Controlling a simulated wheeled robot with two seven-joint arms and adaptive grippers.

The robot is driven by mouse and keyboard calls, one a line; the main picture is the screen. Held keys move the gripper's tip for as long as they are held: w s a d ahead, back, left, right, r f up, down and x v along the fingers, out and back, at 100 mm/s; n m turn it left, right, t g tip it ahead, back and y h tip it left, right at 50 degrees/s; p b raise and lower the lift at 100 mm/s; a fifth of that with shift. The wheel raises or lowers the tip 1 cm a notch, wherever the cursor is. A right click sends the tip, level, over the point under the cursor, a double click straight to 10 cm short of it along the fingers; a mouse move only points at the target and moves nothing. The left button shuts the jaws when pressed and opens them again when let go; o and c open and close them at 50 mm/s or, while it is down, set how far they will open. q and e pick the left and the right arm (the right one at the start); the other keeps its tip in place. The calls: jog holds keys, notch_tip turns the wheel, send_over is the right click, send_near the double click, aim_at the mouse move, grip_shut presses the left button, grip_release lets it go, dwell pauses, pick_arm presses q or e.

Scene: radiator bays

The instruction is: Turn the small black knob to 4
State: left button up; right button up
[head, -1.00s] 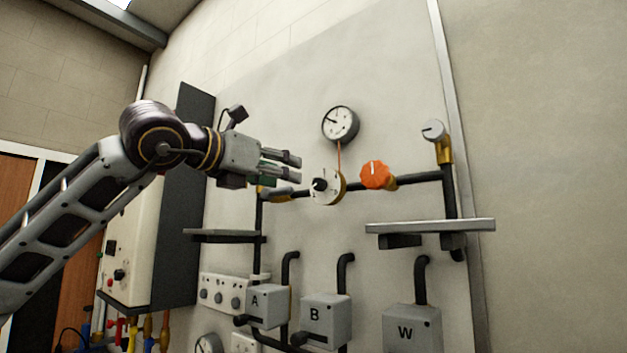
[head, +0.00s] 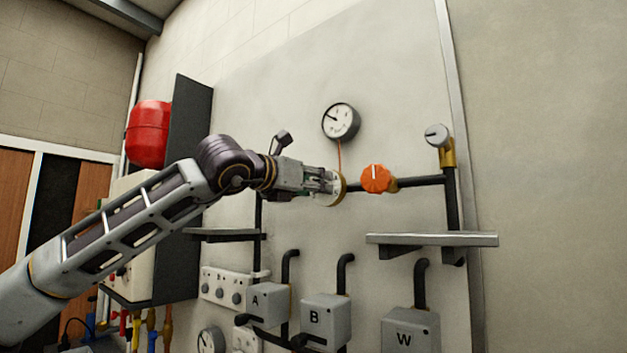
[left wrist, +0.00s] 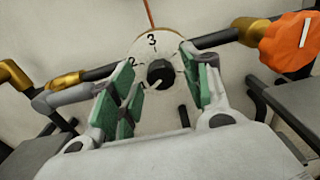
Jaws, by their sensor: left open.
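The small black knob (left wrist: 161,73) sits at the middle of a white round dial (left wrist: 151,46) in the left wrist view. The numbers 2 and 3 show on the dial, with 3 at the top; a 4 cannot be made out. My left gripper (left wrist: 160,85) is open, its green-padded fingers on either side of the knob with gaps to it. In the head view my left gripper (head: 325,183) is at the dial (head: 338,187) and hides the knob. My right gripper is not in view.
An orange knob (head: 376,178) is on the pipe just right of the dial. A gauge (head: 341,122) hangs above. Grey shelves (head: 430,239) stick out at lower right and lower left (head: 222,235). Boxes A, B and W are below.

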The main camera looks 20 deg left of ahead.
pick_arm(q)
jog(key=shift+w, duration=0.15)
jog(key=c, duration=1)
